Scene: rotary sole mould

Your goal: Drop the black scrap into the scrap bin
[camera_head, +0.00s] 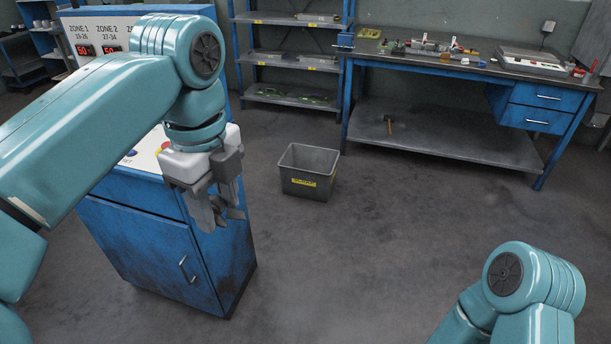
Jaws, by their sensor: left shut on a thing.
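My left gripper (222,212) points down in front of the blue control cabinet, left of the middle of the view. It is shut on the black scrap, which hardly stands out from the dark grey fingers. The scrap bin (318,188) is a grey open-topped box with a yellow label, standing on the floor to the right of and beyond the gripper. The gripper is apart from the bin, not over its opening. My right arm shows at the lower right; its gripper is out of view.
The blue cabinet (150,240) with a control panel stands at the left under my left arm. A blue shelf rack (290,60) stands behind the bin. A workbench (440,68) with tools is at the back right. The middle floor is clear.

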